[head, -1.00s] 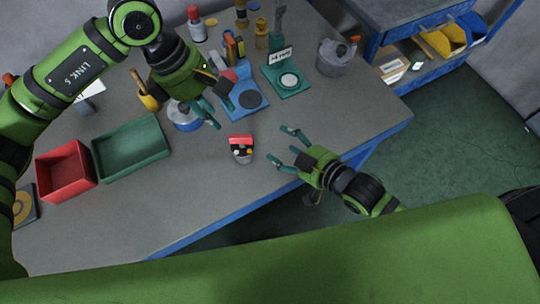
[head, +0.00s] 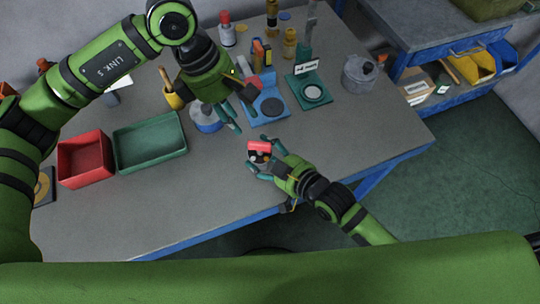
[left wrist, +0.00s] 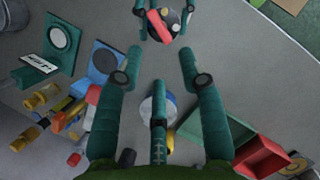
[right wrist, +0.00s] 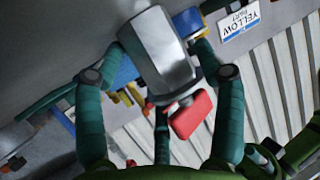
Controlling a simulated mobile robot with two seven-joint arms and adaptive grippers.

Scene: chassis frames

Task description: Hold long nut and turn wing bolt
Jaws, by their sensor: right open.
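The long nut is a grey metal hex body (right wrist: 160,45) in the right wrist view, with a red wing-shaped piece (right wrist: 190,115) at one end. In the head view its red top (head: 259,147) shows near the table's front edge, with black and small coloured spots below it. My right gripper (head: 261,154) is open, its fingers on either side of the nut; whether they touch it is unclear. The red piece also shows in the left wrist view (left wrist: 158,25) between the right fingers. My left gripper (left wrist: 160,62) is open and empty, above and apart from the nut.
A red bin (head: 84,166) and a green bin (head: 160,163) stand at the left. A blue stand (head: 273,112), a green stand (head: 318,100) and a grey pot (head: 359,75) stand behind. Bottles line the back. Front table between bins and nut is clear.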

